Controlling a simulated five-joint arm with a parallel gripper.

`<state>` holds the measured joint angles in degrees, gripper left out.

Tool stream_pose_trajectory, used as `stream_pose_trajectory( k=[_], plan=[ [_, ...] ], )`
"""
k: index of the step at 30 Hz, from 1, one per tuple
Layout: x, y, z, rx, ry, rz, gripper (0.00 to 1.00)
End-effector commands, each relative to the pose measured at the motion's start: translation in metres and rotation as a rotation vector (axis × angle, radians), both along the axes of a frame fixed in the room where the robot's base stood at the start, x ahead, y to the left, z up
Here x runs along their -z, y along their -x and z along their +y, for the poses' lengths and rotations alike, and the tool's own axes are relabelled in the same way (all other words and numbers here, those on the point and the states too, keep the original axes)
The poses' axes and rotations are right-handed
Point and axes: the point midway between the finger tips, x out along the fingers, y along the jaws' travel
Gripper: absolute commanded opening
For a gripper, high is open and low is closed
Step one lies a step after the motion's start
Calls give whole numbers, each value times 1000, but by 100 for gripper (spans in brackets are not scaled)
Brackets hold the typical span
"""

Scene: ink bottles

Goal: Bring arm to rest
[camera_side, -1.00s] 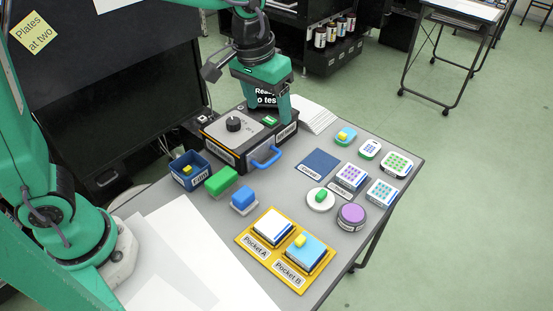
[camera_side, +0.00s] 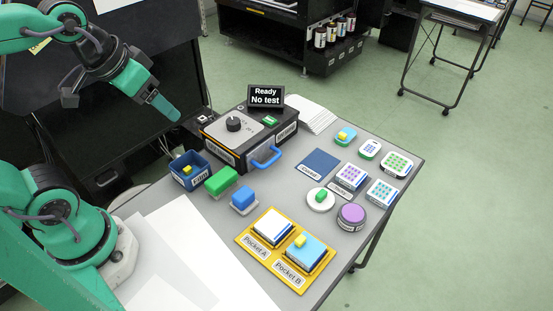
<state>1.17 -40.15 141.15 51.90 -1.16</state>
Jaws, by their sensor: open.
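My gripper (camera_side: 166,108) is at the upper left, raised above and behind the left edge of the grey table (camera_side: 325,257). Its fingers point down to the right. It is open, nothing shows between its fingers, and it touches nothing. My arm is folded back over the left side of the picture. The black device (camera_side: 233,131) with a dial and a blue handle (camera_side: 266,157) stands to the right of my gripper, apart from it. Its small screen (camera_side: 265,97) reads "Ready No test".
A blue bin (camera_side: 190,171), a green block (camera_side: 221,180) and a blue block (camera_side: 243,197) are at the table's left. A yellow tray (camera_side: 254,246) marked Pocket A and Pocket B holds two plates. Several patterned plates stand at right. White sheets (camera_side: 185,255) lie in front.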

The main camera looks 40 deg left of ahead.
Motion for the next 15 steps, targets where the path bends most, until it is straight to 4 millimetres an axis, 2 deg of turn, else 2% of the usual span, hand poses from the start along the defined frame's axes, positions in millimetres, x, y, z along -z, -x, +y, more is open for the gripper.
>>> stream_pose_trajectory(
  k=[5,15],
  plan=[
    [4,9,5,-2,-9,-19,68],
    [4,10,5,-3,-10,-19,68]
  ],
)
